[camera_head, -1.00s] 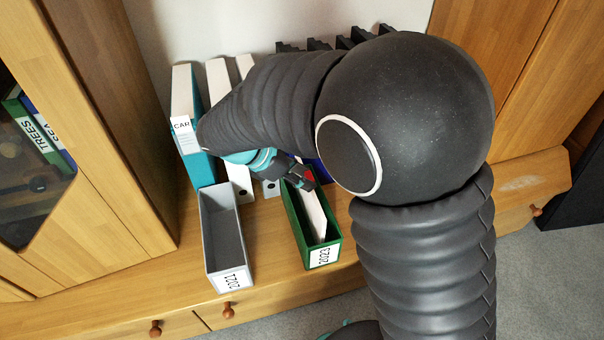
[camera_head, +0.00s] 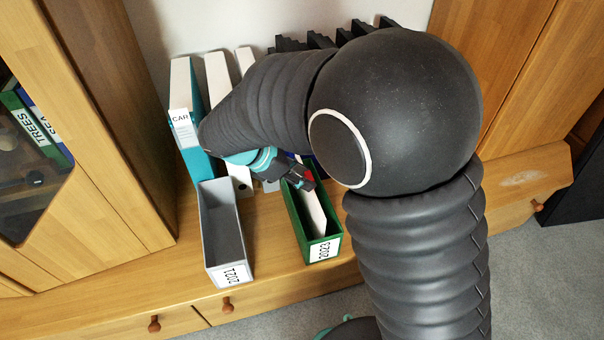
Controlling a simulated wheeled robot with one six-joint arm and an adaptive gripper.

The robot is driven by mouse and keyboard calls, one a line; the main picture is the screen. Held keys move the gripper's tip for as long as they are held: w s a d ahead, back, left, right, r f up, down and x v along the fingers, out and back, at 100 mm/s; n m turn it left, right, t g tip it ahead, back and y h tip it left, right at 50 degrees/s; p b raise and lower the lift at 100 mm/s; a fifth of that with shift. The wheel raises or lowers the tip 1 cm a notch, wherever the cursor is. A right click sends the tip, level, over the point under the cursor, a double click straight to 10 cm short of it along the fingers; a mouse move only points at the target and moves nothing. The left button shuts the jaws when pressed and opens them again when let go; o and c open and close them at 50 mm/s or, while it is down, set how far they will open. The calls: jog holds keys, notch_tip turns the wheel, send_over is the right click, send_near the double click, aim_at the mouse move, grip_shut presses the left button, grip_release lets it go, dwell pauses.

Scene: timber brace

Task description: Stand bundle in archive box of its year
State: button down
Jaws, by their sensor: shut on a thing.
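The green archive box (camera_head: 329,231) labelled 2023 stands on the wooden cabinet top. A grey archive box (camera_head: 228,250) labelled 2021 stands to its left, and its visible inside looks empty. A white paper bundle (camera_head: 315,215) stands tilted inside the green box, its lower part hidden by the walls. My gripper (camera_head: 301,182) is at the far end of the green box, shut on the bundle's upper far part. My arm hides much of the grip, and I cannot tell whether the bundle rests on the box floor. A small red spot shows beside the fingers.
A teal binder (camera_head: 188,130) labelled CAR and white binders (camera_head: 222,90) stand behind the boxes. Dark upright items (camera_head: 320,42) line the wall, partly behind my arm. A glass-doored cabinet (camera_head: 110,200) closes off the left. Bare wood lies between the two boxes.

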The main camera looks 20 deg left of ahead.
jog(key=shift+f, duration=0.55)
jog(key=c, duration=0.7)
grip_release()
jog(key=shift+o, duration=0.2)
jog(key=v, duration=1.2)
